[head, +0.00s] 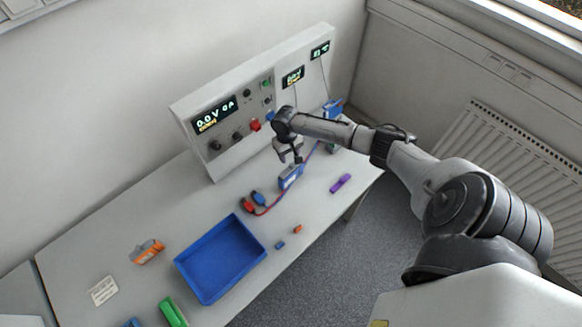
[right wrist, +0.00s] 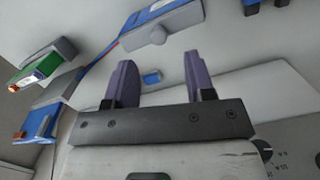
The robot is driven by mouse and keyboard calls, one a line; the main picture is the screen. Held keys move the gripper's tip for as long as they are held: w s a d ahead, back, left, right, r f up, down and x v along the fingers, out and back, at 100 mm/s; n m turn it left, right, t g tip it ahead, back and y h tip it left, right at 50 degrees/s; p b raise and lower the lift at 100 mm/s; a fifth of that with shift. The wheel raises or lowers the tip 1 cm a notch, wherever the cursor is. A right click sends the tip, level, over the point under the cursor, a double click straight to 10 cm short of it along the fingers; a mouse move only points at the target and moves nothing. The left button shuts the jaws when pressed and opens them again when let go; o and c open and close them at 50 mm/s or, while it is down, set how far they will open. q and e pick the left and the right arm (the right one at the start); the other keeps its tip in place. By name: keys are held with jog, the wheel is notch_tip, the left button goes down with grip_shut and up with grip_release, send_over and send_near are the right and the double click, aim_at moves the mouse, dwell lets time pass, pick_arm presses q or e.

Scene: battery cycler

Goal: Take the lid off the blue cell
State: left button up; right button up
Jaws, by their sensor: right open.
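My right gripper (head: 290,152) is open and empty, above the table close to the front panel. In the right wrist view its two fingers (right wrist: 156,62) are wide apart. A blue-and-grey block (head: 290,177) with leads lies on the table just below the gripper; it also shows at the top of the right wrist view (right wrist: 165,24), beyond the fingertips. A small blue piece (right wrist: 152,77) shows between the fingers, not touched by them. Which blue thing is the cell, and whether a lid is on it, I cannot tell for sure. My left gripper is out of view.
The cycler panel (head: 226,135) stands behind. Red and blue plugs (head: 257,198) lie by a blue tray (head: 215,285). A purple piece (head: 341,183), small blue (head: 281,244) and orange (head: 298,229) pieces, an orange object (head: 147,251) and a green one (head: 172,312) lie around.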

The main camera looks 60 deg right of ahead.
aim_at(291, 165)
jog(key=f, duration=0.2)
jog(key=s+f+p, duration=0.1)
jog(key=shift+a+f, duration=0.3)
jog(key=shift+f, duration=0.75)
jog(key=shift+c, duration=0.4)
grip_shut()
